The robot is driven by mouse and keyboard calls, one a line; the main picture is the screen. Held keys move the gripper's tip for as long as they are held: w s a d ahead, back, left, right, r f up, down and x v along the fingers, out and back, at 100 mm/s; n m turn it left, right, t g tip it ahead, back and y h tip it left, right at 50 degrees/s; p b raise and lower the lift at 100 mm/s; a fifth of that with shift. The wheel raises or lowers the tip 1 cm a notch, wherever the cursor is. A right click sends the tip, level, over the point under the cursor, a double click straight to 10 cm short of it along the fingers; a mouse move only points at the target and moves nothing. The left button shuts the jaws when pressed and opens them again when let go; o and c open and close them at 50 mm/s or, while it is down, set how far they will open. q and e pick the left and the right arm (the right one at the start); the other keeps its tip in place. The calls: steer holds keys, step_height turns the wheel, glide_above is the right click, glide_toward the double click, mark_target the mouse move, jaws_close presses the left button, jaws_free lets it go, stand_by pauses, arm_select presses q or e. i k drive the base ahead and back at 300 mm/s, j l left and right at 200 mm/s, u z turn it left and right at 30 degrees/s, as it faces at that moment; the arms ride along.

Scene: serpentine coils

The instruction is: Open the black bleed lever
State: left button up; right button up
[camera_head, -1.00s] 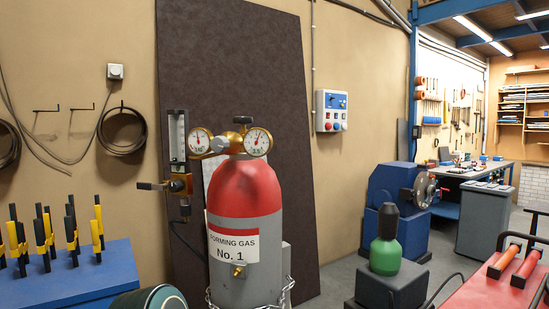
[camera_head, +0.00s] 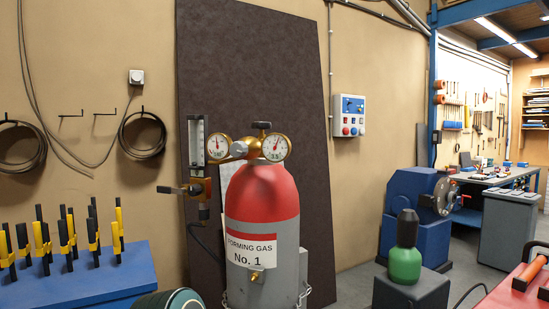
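A black lever (camera_head: 172,190) sticks out to the left from a brass valve (camera_head: 198,188) below the flowmeter tube (camera_head: 195,140). It looks about level. The valve belongs to the regulator on a grey gas cylinder (camera_head: 263,240) with a red shoulder, labelled "FORMING GAS No. 1". Two round gauges (camera_head: 219,147) and (camera_head: 276,148) flank the brass regulator body, with a dark knob (camera_head: 261,126) on top. Neither of my grippers is in view.
A blue table (camera_head: 100,275) with several yellow-and-black clamps stands at the left. A dark panel (camera_head: 320,190) leans on the wall behind the cylinder. A green bottle (camera_head: 405,262) stands on a grey block at the right. A red bench (camera_head: 500,300) is at the lower right.

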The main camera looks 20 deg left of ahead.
mark_target(160, 189)
steer(key=u, duration=1.35)
